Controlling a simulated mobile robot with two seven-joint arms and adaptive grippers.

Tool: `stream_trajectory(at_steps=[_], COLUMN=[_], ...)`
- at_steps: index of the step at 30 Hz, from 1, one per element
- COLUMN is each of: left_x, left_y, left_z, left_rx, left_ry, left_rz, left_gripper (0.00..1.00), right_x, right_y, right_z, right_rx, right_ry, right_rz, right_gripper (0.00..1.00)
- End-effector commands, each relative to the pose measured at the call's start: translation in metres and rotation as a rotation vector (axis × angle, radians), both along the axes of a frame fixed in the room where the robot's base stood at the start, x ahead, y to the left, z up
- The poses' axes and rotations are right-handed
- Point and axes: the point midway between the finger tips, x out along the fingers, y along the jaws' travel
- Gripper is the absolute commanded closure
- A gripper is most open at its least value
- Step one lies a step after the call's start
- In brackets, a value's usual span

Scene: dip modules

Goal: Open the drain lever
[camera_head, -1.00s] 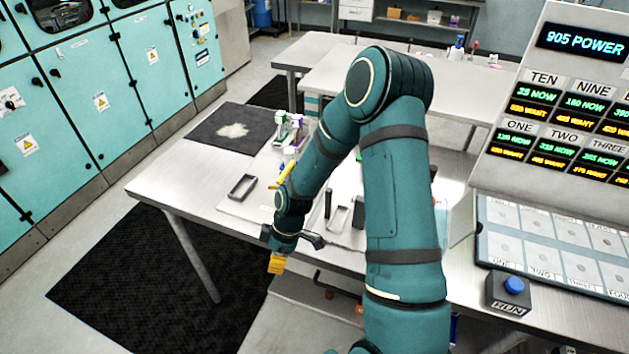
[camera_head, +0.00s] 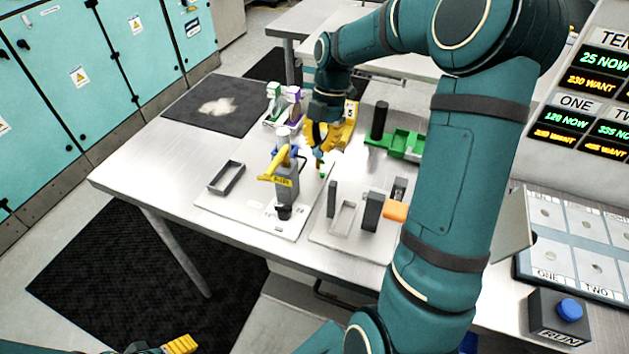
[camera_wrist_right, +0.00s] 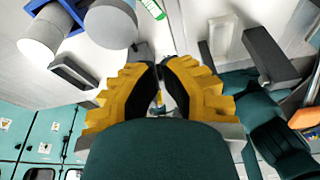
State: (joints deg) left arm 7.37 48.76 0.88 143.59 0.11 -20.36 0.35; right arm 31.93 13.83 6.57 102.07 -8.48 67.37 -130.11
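The drain lever, a yellow handle (camera_head: 268,179), sticks out to the left of a grey upright unit (camera_head: 286,192) with a yellow label, a white cylinder on top and a dark cup beneath. My right gripper (camera_head: 320,154) has yellow fingers and is just right of and behind this unit, pointing down, apart from the lever. In the right wrist view its fingers (camera_wrist_right: 163,75) have a narrow gap between them, with nothing clearly held. The lever is not clearly visible there. A yellow finger of my left gripper (camera_head: 181,344) shows at the bottom left edge; the rest is cut off.
A grey rectangular frame (camera_head: 227,178) lies left of the unit. Grey posts (camera_head: 371,211) and an orange block (camera_head: 395,211) stand to the right. A green holder (camera_head: 399,144) is behind them. Purple and green devices (camera_head: 292,101) stand behind the unit. The table's front left is clear.

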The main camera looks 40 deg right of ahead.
Motion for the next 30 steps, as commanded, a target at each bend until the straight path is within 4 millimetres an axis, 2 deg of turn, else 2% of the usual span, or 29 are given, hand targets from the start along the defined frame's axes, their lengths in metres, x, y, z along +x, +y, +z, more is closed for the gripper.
stream_trajectory(at_steps=[12,16,30], left_x=[0.000,-0.001,-0.005], left_y=[-0.001,-0.001,-0.001], left_z=[-0.002,-0.004,-0.020], left_rx=[0.000,-0.001,-0.003], left_ry=[0.000,0.001,0.012], left_rz=[-0.002,-0.003,-0.011], left_gripper=[0.27,0.27,0.27], right_x=[0.000,0.000,-0.008], right_y=[0.000,0.002,0.022], right_z=[-0.003,-0.010,-0.082], right_rx=[0.000,0.000,0.001], right_ry=[-0.001,0.001,0.002], right_rz=[-0.001,-0.002,-0.002], right_gripper=[1.00,1.00,1.00])
